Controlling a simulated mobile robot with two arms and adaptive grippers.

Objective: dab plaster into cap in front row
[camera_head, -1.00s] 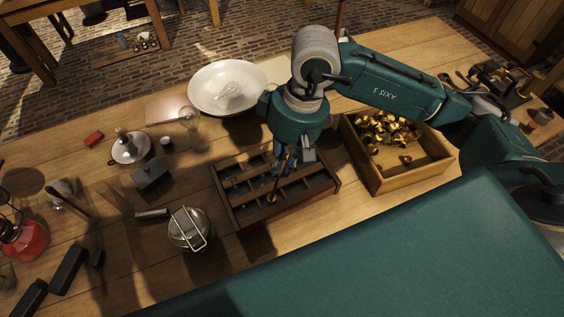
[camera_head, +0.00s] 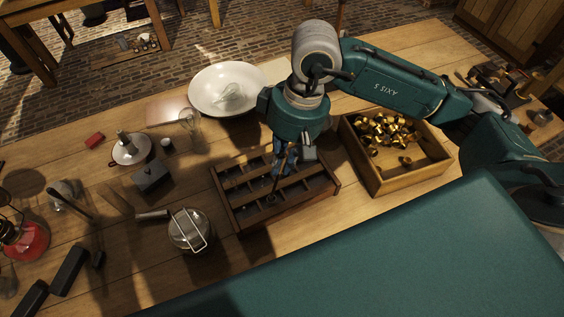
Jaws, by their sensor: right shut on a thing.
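A dark wooden tray (camera_head: 233,222) with several compartments stands on the bench. My right gripper (camera_head: 284,166) is over the tray, pointing down, and is shut on a thin stick-like tool (camera_head: 279,182). The tool's lower end reaches down to a front-row compartment, left of the row's middle. A small dark spot shows at that end; I cannot tell whether it touches a cap or what is on it. Plaster cannot be made out. My left gripper is out of view.
A wooden box (camera_head: 384,188) of brass caps (camera_head: 388,133) stands right of the tray. A white bowl (camera_head: 205,103) with a glass bulb is behind. A lidded pot (camera_head: 187,232) and a grey block (camera_head: 152,175) are at the left, with a red lantern (camera_head: 27,241) farther left.

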